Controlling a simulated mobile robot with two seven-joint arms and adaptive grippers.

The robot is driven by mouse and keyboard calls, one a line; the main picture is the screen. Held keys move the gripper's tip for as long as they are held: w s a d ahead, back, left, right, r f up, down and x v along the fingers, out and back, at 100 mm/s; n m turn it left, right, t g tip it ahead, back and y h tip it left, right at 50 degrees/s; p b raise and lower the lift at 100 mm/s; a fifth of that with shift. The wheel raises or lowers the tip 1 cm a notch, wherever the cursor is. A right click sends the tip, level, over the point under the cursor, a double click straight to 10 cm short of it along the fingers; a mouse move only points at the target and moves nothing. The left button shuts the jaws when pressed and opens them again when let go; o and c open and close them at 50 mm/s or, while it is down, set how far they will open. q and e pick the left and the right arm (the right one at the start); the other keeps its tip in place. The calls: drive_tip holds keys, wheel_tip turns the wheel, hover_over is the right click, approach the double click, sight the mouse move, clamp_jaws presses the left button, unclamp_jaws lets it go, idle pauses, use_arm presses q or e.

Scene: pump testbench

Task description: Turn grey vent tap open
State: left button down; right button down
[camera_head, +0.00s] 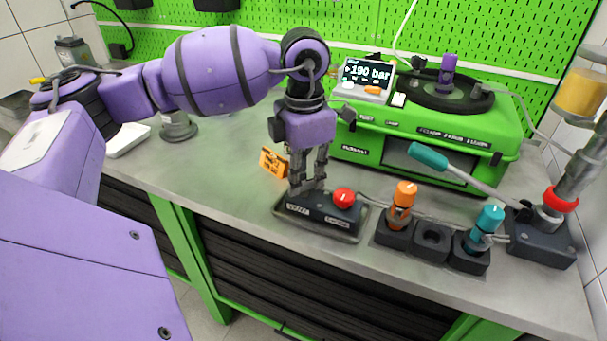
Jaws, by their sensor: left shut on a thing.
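A low black block (322,215) with pale lettering sits in a tray near the front edge of the bench. A red knob (344,198) stands on its right half. My left gripper (307,186) points straight down over the left half of this block. Its fingers are shut on a small part there, which looks like the grey vent tap. The fingers hide most of it, so its turn position cannot be told. My right gripper is not in view.
An orange tag (273,162) is left of the gripper. A green test unit (430,130) with a display reading 190 bar (367,76) stands behind. Right are black holders with an orange-capped (404,193) and a teal-capped fitting (489,218), and a pump lever with teal grip (428,156).

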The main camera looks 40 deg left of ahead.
use_arm(q)
drive_tip(key=n, duration=0.3)
drive_tip(key=shift+n, duration=0.4)
drive_tip(key=n+p, duration=0.1)
drive_tip(key=n, duration=0.3)
drive_tip(key=shift+n, duration=0.3)
drive_tip(key=c, duration=1.8)
unclamp_jaws()
